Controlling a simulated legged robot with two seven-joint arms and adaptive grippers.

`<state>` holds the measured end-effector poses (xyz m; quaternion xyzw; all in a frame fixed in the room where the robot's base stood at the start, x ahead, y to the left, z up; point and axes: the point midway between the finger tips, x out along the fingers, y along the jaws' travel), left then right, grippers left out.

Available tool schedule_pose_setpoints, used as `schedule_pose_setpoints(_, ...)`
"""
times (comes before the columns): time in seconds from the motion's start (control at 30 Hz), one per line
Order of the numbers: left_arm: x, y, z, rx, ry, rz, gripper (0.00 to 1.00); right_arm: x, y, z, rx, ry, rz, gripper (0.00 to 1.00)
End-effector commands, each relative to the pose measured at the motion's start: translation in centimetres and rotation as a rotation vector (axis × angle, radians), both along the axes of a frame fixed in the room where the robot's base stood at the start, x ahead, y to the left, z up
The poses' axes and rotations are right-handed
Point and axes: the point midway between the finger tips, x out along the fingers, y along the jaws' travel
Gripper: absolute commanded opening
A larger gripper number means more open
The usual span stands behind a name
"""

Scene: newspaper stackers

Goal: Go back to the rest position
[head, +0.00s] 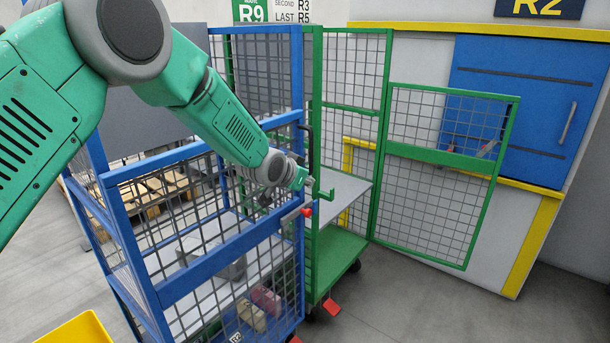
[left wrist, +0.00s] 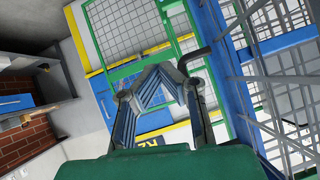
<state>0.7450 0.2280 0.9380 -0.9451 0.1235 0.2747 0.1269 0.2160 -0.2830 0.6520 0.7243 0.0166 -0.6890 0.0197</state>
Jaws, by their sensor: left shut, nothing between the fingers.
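My left arm reaches in from the upper left in the head view. Its gripper (head: 298,178) is small there, in front of the posts where the blue cage cart (head: 185,280) and the green cage cart (head: 338,255) meet. In the left wrist view the fingers of my left gripper (left wrist: 160,72) come together at their tips, shut and empty. Whether the gripper touches a cart is unclear. My right gripper is in neither view.
The mesh door (head: 445,157) of the green cart stands open to the right. A blue cabinet door (head: 520,95) is behind it. Several parcels (head: 250,305) lie low in the blue cart. A yellow bin (head: 75,332) is at bottom left. Floor is clear at lower right.

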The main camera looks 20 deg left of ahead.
Motion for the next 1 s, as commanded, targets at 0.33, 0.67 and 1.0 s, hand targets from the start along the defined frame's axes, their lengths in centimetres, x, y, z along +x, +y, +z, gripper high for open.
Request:
schedule_pose_setpoints(0.33,-0.9,0.1,1.2,-0.001,-0.001,0.0,0.0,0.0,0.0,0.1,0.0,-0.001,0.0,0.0)
schedule_pose_setpoints(0.67,-1.0,0.1,0.9,-0.001,0.004,0.001,0.0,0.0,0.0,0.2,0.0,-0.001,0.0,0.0)
schedule_pose_setpoints(1.0,-11.9,0.2,-13.4,-0.039,0.262,0.05,0.0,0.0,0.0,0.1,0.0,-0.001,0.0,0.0)
